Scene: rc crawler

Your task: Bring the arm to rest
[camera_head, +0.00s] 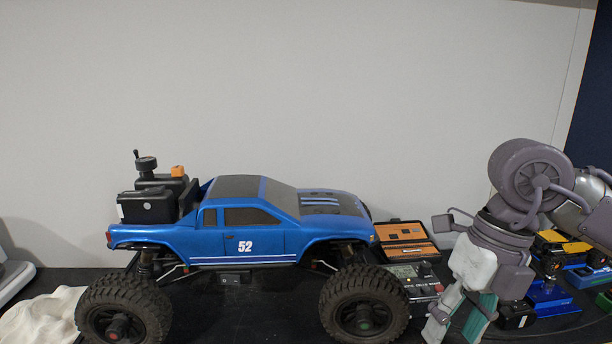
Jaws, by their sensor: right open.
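My right arm comes in from the right edge, and its gripper (457,325) hangs downward at the lower right. The gripper is open, and I see nothing held between its fingers. Its fingertips are close to the bottom edge of the picture. It is to the right of the blue RC crawler truck (245,235), apart from its front wheel in the picture. My left gripper is not in view.
The truck carries black containers (150,205) in its bed. Behind the gripper lie an orange-and-black case (405,235) and a control box (415,280). Blue and yellow devices (548,296) crowd the right. A crumpled pale cloth (45,315) lies lower left. A plain wall stands behind.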

